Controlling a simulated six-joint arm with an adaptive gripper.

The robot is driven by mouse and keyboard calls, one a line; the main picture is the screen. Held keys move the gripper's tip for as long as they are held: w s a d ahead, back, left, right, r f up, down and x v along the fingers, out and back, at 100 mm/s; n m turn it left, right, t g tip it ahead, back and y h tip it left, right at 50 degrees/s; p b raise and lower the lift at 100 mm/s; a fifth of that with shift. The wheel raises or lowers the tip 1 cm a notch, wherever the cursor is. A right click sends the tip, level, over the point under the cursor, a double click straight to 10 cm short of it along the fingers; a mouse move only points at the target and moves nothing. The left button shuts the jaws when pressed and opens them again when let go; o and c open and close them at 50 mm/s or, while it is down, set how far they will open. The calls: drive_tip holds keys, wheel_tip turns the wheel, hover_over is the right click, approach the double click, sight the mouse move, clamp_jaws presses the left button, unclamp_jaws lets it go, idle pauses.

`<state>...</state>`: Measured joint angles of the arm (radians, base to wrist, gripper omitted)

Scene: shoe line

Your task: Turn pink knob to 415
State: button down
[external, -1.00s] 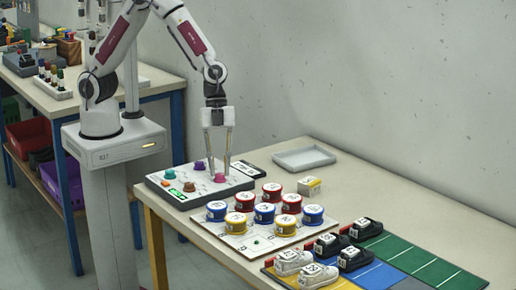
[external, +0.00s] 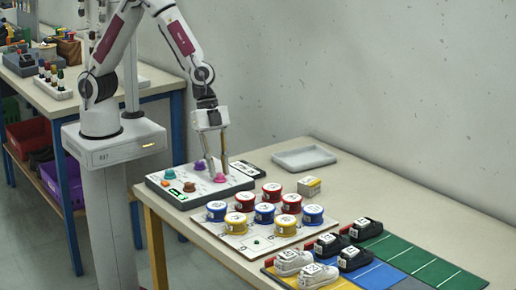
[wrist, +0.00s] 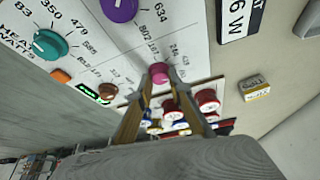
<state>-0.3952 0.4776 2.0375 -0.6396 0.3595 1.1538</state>
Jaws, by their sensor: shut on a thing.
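The pink knob (external: 220,178) sits on the right part of the white control panel (external: 180,193), at the table's near left corner. My gripper (external: 218,172) reaches down to it with its fingers shut around it. In the wrist view the pink knob (wrist: 158,70) shows between the two fingertips (wrist: 159,79). Small numbers are printed around it; most are too blurred to read, and its pointer cannot be made out.
The panel also carries a teal knob (wrist: 50,45), a purple knob (wrist: 119,8), a brown knob (wrist: 107,91), an orange button (wrist: 61,76) and a lit green display (wrist: 92,94). A grey tray (external: 304,158) lies behind.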

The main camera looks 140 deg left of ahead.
drive_tip(key=shift+d+n+y, duration=0.15)
drive_tip(key=shift+n+y, duration=0.65)
drive_tip(key=shift+n, duration=1.3)
drive_tip(key=c, duration=1.8)
unclamp_jaws()
drive_tip(key=shift+c, duration=0.2)
drive_tip(key=shift+r, duration=0.15)
drive_tip(key=v, duration=1.1)
drive_tip(key=shift+s+r, duration=0.15)
drive_tip(key=shift+r, duration=0.2)
drive_tip(key=shift+d, duration=0.1)
drive_tip(key=s+d+r, duration=0.3)
drive_tip(key=s+d, duration=0.1)
drive_tip(key=s, duration=0.4)
drive_tip(key=s+d+r+m, duration=0.1)
drive_tip(key=s+d+r, duration=0.3)
drive_tip(key=s, duration=0.4)
drive_tip(key=s+d+r+m+t, duration=0.1)
drive_tip(key=s+d+r, duration=0.3)
drive_tip(key=s+d, duration=0.2)
drive_tip(key=shift+s+h, duration=0.4)
drive_tip(key=shift+s, duration=0.6)
